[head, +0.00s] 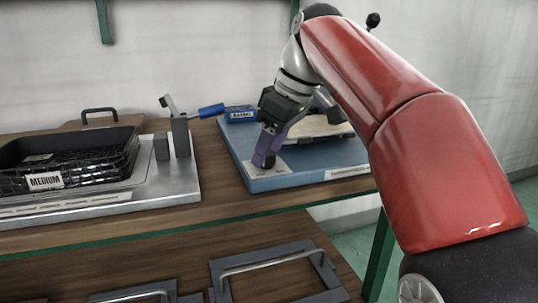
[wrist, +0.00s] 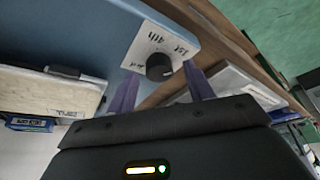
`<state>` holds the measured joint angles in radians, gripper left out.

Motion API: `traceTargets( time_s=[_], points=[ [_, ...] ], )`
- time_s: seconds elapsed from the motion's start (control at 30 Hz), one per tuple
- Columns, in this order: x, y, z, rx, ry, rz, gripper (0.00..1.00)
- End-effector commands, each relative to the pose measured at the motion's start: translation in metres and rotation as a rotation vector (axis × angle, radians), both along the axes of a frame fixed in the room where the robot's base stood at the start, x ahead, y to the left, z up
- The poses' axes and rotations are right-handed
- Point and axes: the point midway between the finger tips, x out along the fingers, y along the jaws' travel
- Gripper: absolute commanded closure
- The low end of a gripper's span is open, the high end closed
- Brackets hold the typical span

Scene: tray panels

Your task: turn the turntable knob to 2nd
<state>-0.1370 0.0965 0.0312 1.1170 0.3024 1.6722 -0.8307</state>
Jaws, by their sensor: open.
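The black round knob (wrist: 159,66) sits on a white label plate (wrist: 146,46) at a corner of the blue panel (wrist: 105,25). The label reads "1st" and "4th", with a third mark too blurred to read. I cannot tell which mark the knob points to. My gripper (wrist: 160,72) is open, its purple fingers on either side of the knob in the wrist view; contact cannot be made out. In the head view my gripper (head: 266,157) points down at the near left corner of the blue panel (head: 285,182), largely hiding the knob.
A pale, flat turntable-like piece (head: 312,128) lies on the blue panel behind my gripper. A blue-handled lever (head: 211,111) and a black basket tray (head: 70,160) labelled "MEDIUM" stand to the left. Metal-handled trays (head: 275,270) lie on the lower shelf.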

Motion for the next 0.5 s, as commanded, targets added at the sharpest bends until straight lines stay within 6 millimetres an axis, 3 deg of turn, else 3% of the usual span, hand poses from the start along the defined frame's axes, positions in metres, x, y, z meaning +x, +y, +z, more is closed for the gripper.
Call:
traceTargets(
  time_s=[0.33,0.5],
  points=[
    [0.0012,0.0019,-0.0052,0.000,-0.002,-0.002,0.48],
    [0.0011,0.0018,-0.0052,0.000,-0.002,-0.002,0.69]
  ],
)
